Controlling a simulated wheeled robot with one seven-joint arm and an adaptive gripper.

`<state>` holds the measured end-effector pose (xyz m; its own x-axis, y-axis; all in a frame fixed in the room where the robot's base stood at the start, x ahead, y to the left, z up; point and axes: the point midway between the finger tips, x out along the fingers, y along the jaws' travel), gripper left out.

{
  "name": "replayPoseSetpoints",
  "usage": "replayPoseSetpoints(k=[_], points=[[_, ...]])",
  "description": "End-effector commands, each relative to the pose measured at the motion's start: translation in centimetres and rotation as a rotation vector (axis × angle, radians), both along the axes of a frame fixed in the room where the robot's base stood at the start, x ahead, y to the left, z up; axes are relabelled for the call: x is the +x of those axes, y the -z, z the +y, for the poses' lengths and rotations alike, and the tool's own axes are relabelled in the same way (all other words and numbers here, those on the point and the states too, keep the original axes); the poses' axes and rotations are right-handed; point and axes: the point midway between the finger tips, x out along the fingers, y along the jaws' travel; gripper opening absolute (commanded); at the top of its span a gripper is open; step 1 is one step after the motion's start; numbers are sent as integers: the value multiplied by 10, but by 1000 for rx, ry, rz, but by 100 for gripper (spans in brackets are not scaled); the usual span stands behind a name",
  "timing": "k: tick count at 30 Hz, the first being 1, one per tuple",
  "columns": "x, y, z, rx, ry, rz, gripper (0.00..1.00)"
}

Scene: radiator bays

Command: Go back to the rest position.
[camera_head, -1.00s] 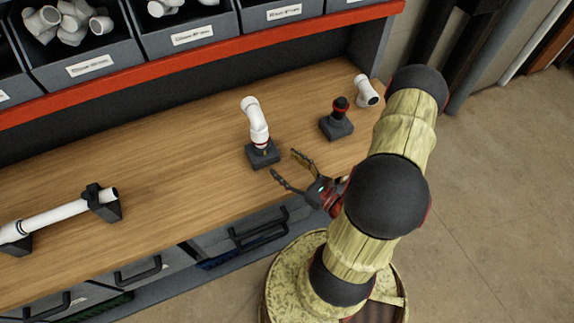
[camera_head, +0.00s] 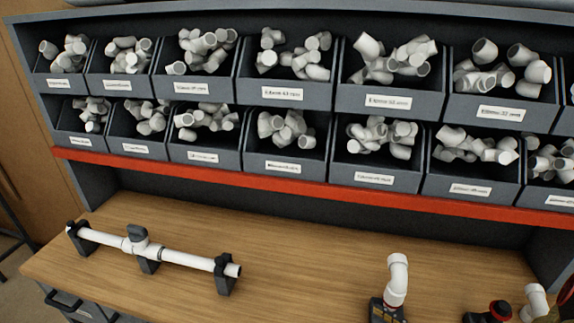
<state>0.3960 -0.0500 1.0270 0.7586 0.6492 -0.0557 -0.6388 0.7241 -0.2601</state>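My gripper is not in view; it lies outside the picture. Only a sliver of my arm shows at the lower right edge. A white bent pipe piece (camera_head: 397,278) stands upright on a dark block (camera_head: 388,312) at the front of the wooden bench (camera_head: 290,255), with nothing of mine seen touching it.
A dark red-ringed stand (camera_head: 499,310) and a loose white fitting (camera_head: 536,298) are at the lower right. Labelled bins (camera_head: 283,165) of white fittings fill the rack behind.

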Motion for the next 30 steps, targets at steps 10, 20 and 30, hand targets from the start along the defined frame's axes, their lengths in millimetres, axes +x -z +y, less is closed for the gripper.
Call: replayPoseSetpoints(k=[10,20,30], points=[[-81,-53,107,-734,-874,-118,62],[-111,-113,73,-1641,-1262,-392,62],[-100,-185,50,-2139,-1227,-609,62]])
